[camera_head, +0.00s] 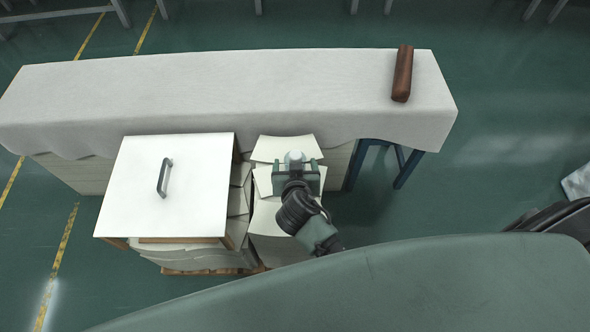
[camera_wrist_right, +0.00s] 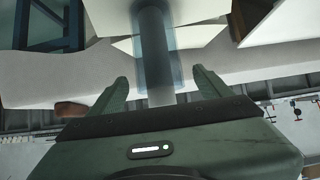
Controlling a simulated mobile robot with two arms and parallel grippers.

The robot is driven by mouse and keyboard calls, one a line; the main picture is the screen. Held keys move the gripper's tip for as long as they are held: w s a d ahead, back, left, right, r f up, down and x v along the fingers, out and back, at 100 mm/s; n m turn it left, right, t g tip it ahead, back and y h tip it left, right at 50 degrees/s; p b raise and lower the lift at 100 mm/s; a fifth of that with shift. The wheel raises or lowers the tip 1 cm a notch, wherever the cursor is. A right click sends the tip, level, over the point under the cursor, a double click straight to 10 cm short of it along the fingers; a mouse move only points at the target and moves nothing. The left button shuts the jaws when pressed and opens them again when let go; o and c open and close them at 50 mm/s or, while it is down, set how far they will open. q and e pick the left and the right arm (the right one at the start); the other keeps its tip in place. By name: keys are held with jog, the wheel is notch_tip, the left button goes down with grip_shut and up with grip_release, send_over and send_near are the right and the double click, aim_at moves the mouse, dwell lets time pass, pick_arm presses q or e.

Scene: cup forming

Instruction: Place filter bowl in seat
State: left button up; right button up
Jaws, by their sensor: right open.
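My right gripper (camera_head: 296,165) is over the stacked white sheets beside the white box, and its two fingers are apart. In the right wrist view the gripper (camera_wrist_right: 158,80) is also open. A grey cylinder with a see-through bluish outer shell (camera_wrist_right: 155,50) stands out between and beyond the fingers, with visible gaps on both sides. It may be the filter bowl, but I cannot be sure. In the head view a pale rounded end (camera_head: 295,156) shows between the fingers. I cannot make out a seat. My left gripper is not in view.
A long table with a white cloth (camera_head: 230,95) runs across the back. A brown block (camera_head: 402,73) lies at its right end. A white box with a grey handle (camera_head: 195,205) stands left of my gripper. The cloth's middle is clear.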

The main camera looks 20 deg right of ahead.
jog(key=shift+x, duration=1.2)
grip_shut()
jog(key=shift+r, duration=0.1)
